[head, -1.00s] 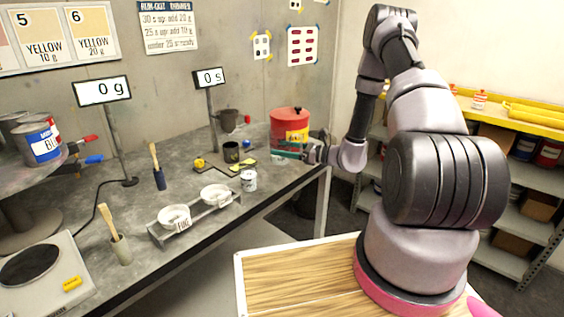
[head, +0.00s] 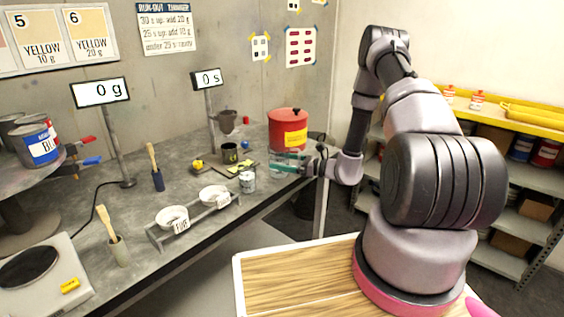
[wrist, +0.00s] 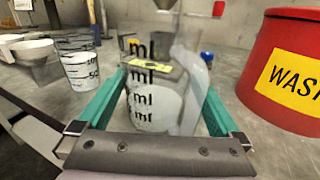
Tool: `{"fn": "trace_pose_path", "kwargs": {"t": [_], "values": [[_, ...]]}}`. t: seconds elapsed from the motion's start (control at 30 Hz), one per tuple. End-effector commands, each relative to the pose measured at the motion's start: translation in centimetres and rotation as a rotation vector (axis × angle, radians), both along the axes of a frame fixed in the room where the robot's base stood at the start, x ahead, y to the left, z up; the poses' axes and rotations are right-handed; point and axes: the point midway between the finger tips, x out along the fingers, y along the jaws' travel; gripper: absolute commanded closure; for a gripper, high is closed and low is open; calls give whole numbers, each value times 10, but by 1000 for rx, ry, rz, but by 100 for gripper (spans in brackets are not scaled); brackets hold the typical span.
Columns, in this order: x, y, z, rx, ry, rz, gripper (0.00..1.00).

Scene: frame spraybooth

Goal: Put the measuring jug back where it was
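The measuring jug (wrist: 150,105) is clear, with black "ml" marks, and fills the middle of the wrist view between the two teal fingers. In the head view the jug (head: 287,158) is a faint clear shape in front of the red waste can (head: 289,131), near the bench's right edge. My gripper (head: 281,168) reaches it from the right and looks shut around its sides; the fingers (wrist: 163,92) lie along both sides in the wrist view. Whether the jug's base touches the bench is unclear.
A small marked cup (head: 247,182) stands left of the jug. A dark cup (head: 229,154), a viscosity cup on a stand (head: 226,121) and a rack with white bowls (head: 195,222) are on the grey bench (head: 130,220).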

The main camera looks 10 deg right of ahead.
Motion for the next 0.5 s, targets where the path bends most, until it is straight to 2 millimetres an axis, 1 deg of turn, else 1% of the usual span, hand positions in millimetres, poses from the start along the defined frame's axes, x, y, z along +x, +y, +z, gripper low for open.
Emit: {"fn": "trace_pose_path", "kwargs": {"t": [0.07,0.17,0.27,0.5], "values": [[0,0,3,-1,-1,0,0],[-4,-8,3,0,1,-4,0],[-13,-24,3,0,1,-5,0],[-41,-68,3,0,1,-5,0]]}}
